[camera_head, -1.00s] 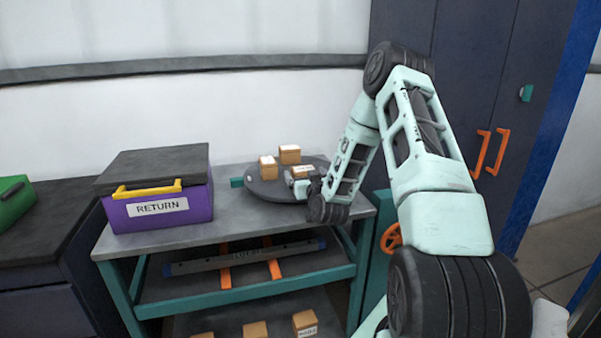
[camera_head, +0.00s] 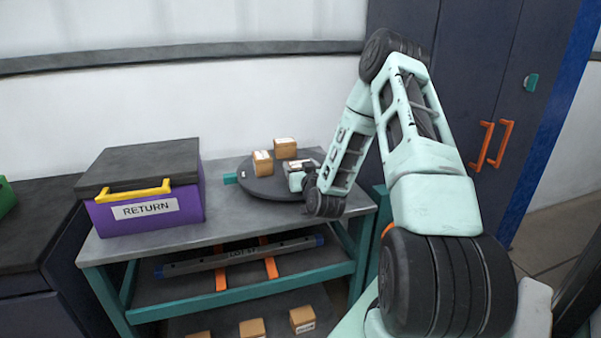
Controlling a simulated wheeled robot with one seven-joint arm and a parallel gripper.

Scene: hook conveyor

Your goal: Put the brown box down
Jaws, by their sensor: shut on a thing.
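My gripper (camera_head: 299,176) is over the right part of a dark round turntable (camera_head: 262,188). It is shut on a small brown box (camera_head: 301,163), which is mostly hidden by the gripper; only its top and a little of its side show. I cannot tell whether this box touches the turntable. Two other brown boxes stand upright on the turntable: one (camera_head: 262,165) to the left of my gripper and one (camera_head: 285,149) behind it.
The turntable sits on a grey-topped teal bench (camera_head: 225,226). A purple RETURN box (camera_head: 150,210) with a dark lid and yellow handle stands at the bench's left. Several brown boxes lie on the lower shelf. A dark cabinet (camera_head: 460,90) with orange handles stands at the right.

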